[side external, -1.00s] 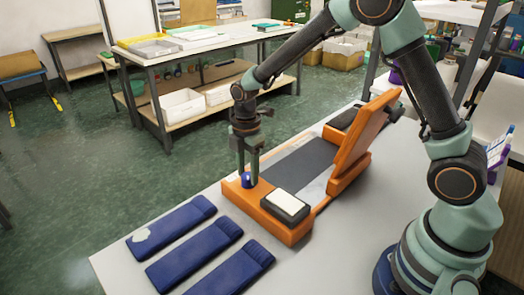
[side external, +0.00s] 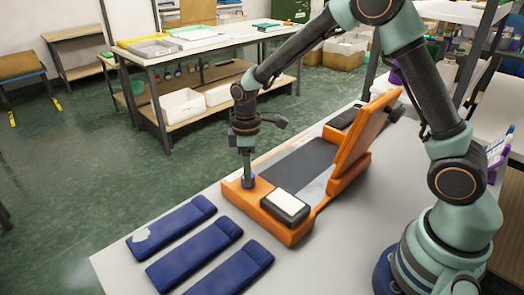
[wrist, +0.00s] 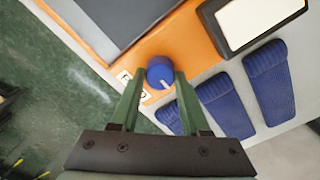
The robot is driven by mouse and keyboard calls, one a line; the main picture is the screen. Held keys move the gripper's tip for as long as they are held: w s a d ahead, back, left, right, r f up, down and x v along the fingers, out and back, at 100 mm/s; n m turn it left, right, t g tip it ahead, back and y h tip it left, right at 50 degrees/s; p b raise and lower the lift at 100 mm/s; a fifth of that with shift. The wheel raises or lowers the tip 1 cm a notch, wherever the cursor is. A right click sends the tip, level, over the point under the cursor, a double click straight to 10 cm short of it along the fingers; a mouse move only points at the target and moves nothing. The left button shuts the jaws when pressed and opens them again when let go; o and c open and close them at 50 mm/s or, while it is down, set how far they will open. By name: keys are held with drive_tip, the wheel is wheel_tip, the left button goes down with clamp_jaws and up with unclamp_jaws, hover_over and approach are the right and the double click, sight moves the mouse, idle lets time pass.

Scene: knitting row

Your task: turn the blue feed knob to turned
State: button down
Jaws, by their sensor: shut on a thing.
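The blue feed knob (wrist: 160,72) sits on the near corner of the orange machine frame (wrist: 186,38). A white pointer line on the knob points down and slightly right in the wrist view. My gripper (wrist: 161,77) points down with its two green fingers on either side of the knob, shut on it. In the side view my gripper (side external: 248,178) hides most of the knob, and only a bit of blue (side external: 252,183) shows. A white label (wrist: 146,93) beside the knob is partly covered by a finger, and its marks are unreadable.
Several dark blue knitted pieces (side external: 177,226) lie on the white table (side external: 110,262) in front of the machine. A black-framed white pad (side external: 286,203) sits on the machine's near end. A raised orange panel (side external: 362,132) stands at its right.

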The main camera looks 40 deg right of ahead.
drive_tip(key=shift+m, duration=0.3)
drive_tip(key=shift+c, duration=1.9)
unclamp_jaws()
drive_tip(key=shift+r, duration=0.15)
wheel_tip(320, 180, up, 12)
